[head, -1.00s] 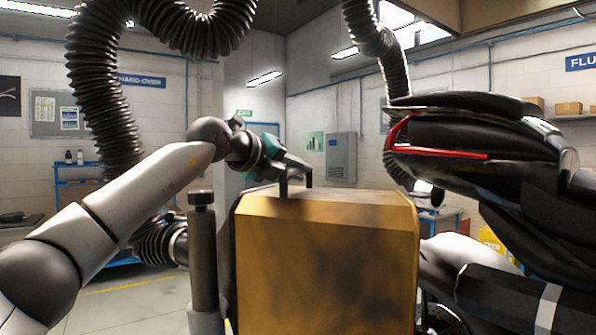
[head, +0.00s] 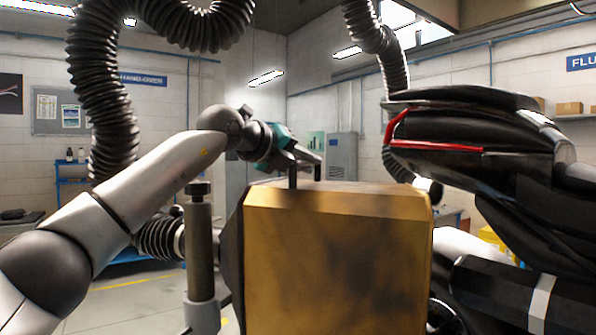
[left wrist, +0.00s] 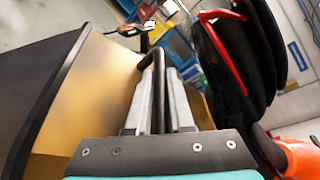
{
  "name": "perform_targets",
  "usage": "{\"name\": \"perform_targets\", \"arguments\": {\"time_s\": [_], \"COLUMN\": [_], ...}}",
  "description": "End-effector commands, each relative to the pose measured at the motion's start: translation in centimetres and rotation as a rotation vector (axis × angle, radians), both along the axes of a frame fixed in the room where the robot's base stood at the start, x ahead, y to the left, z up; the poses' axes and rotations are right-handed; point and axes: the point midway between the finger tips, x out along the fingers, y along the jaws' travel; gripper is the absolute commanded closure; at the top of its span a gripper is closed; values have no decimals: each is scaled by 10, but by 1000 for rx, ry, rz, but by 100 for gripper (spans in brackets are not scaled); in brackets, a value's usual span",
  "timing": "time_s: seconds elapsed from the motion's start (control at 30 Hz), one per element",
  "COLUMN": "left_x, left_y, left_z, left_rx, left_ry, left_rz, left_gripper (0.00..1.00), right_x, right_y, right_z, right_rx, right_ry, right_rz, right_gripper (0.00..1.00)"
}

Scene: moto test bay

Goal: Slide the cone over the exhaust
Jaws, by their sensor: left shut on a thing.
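The cone is a large scuffed yellow hood (head: 335,260) with a dark handle on top, at the lower middle of the head view. My left gripper (head: 308,165) is shut on that handle. In the left wrist view the fingers (left wrist: 158,105) clasp the dark handle bar, with the yellow hood (left wrist: 95,95) to the left. What looks like the exhaust, a dark cylinder with a pale band (head: 497,292), lies under the motorcycle's tail at lower right. The hood hides part of that area; I cannot tell whether they touch. My right gripper is out of view.
The motorcycle tail (head: 470,135) with its red light strip overhangs close to the right of the hood. A post with a dark knob (head: 200,240) stands just left of it. A ribbed black hose (head: 105,110) hangs at left. Open floor shows at lower left.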

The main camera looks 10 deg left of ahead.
Motion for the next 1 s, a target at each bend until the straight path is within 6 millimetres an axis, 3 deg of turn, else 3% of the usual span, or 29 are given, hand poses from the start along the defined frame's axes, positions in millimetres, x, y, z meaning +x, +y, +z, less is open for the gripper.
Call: {"name": "perform_targets", "arguments": {"time_s": [0.03, 0.3, 0.5, 0.8, 0.83, 1.0], "left_x": [-6, -18, -22, -24, -24, -23], "left_y": [-25, -81, -100, -102, -102, -102], "left_z": [-5, -4, -1, 0, 0, 0], "left_rx": [1, 2, 0, 0, 0, 0], "left_ry": [0, 0, 0, 1, 1, 1], "left_rz": [-27, -22, -15, -18, -18, -18], "left_gripper": [100, 100, 100, 100, 78, 59], "right_x": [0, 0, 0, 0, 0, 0], "right_y": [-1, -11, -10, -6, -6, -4], "right_z": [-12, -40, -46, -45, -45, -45], "right_rx": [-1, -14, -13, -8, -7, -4], "right_ry": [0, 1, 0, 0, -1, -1], "right_rz": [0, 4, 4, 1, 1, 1], "right_gripper": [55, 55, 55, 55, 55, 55]}}
